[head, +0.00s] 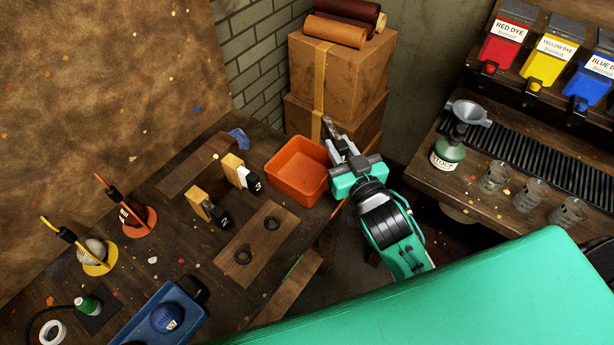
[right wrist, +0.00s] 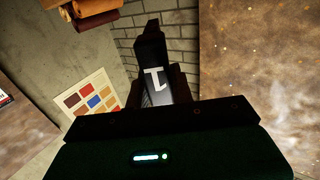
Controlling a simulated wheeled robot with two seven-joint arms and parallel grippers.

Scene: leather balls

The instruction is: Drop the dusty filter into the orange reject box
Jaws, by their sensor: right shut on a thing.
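The orange reject box (head: 298,176) stands open at the table's back right edge, and I see nothing in it. My right gripper (head: 336,140) is just to the right of the box in the head view, pointing toward the back. It is shut on a dark, narrow piece (right wrist: 153,62) with a white 1 on it. The fingers hide part of this piece, and I cannot tell whether it is dusty. In the head view its end shows above the fingers, beside the box's back right corner. My left gripper is not in view.
A board (head: 252,245) with dark rings lies in front. Cardboard boxes (head: 338,72) rise behind.

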